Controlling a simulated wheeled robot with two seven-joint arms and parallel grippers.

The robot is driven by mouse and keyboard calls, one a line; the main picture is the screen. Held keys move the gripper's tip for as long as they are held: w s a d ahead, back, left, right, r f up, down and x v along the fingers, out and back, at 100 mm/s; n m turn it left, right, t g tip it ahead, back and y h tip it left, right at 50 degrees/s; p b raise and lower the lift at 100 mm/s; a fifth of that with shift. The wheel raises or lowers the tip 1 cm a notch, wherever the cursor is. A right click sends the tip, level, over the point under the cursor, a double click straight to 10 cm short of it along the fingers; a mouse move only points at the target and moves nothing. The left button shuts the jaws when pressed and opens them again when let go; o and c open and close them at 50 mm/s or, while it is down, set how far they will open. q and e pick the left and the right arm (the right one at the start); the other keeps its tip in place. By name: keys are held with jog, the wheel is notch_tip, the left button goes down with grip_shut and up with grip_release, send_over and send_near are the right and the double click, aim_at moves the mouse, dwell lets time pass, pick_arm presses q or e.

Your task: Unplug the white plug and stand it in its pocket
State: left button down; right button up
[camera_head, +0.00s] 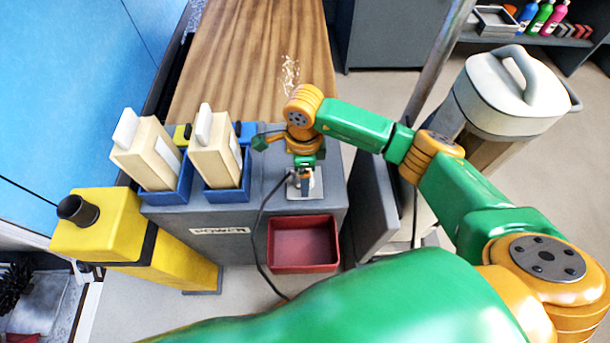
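My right gripper (304,181) comes in from the right and points down at a pale square socket plate (318,190) on top of the grey power unit. Its fingers are right at the plate. The white plug is not clearly visible; the fingers hide that spot, and I cannot tell whether they are shut on it. A dark cord (255,228) runs from beside the fingers, over the unit's front edge and down. A red open-topped box (303,269) at the unit's front looks empty; I cannot tell whether it is the pocket. My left gripper is not in view.
Two cream boxes with white handles (146,158) (217,152) stand in blue holders left of the gripper. A yellow unit with a black nozzle (110,230) is further left. A white-lidded canister (510,95) stands at right. The wooden surface (245,50) behind is mostly clear.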

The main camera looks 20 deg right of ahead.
dwell(0.7)
grip_shut()
jog(key=shift+r, duration=0.15)
jog(key=shift+r+p, duration=1.95)
jog(key=shift+r, duration=0.95)
notch_tip(320, 180, up, 3)
jog(key=shift+r+p, duration=0.1)
jog(key=shift+p, duration=1)
